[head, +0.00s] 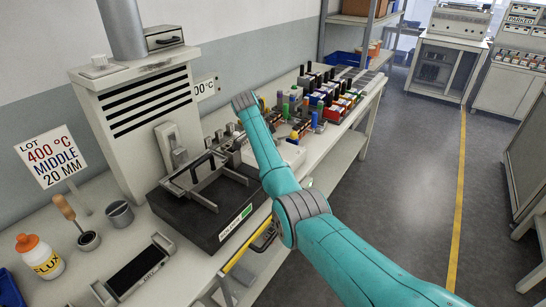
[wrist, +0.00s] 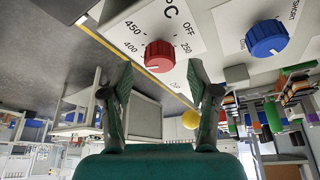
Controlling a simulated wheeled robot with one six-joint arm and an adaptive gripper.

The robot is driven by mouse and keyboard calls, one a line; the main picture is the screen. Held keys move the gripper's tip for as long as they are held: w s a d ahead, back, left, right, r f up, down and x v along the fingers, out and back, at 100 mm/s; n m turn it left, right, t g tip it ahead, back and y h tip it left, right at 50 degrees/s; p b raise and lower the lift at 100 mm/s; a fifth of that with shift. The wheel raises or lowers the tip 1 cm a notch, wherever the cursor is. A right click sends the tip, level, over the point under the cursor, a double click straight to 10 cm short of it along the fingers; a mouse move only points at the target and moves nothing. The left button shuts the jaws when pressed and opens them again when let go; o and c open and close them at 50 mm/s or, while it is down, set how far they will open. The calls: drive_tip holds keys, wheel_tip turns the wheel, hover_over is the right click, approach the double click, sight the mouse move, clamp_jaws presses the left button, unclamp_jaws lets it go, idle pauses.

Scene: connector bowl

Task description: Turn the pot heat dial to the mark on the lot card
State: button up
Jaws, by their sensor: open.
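The lot card (head: 51,156) stands at the left in the head view and reads 400 °C, MIDDLE, 20 MM. The black pot unit (head: 203,222) sits on the bench. In the wrist view, a red dial (wrist: 159,56) sits on a white plate (wrist: 190,20) marked °C, with OFF, 250, 400 and 450 legible around it.
A blue dial (wrist: 267,38) with a SHORT mark is right of the red one in the wrist view. A flux bottle (head: 41,258), a metal cup (head: 119,213) and a brush (head: 66,209) stand near the card. Colourful connectors (head: 330,100) crowd the bench beyond my arm.

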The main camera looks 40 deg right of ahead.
drive_tip(key=v, duration=0.9)
drive_tip(key=shift+r, duration=0.3)
drive_tip(key=shift+a, duration=0.1)
